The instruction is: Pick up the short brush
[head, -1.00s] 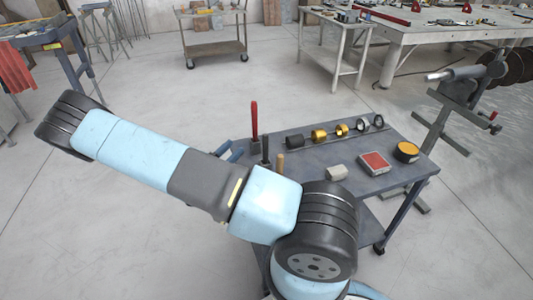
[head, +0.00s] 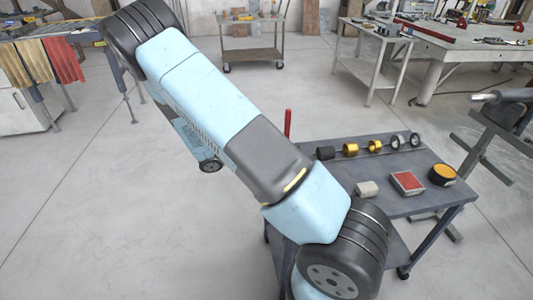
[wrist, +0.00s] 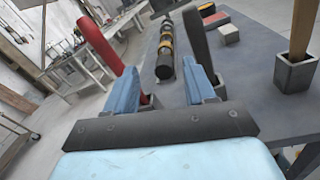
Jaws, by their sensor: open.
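Three upright handles show in the wrist view: a red one (wrist: 98,44) at left, a dark one (wrist: 195,38) near the middle and a wooden one (wrist: 301,28) at right in a square grey holder (wrist: 295,73). I cannot tell which of them is the short brush, as no bristles show. My gripper (wrist: 158,68) is open and empty, its blue fingers spread. The red handle rises by the left finger and the dark one by the right finger; contact is unclear. In the head view the red handle (head: 288,123) shows, while my arm hides the other two and the gripper.
A stand (head: 485,160) is at right. Floor at left is open.

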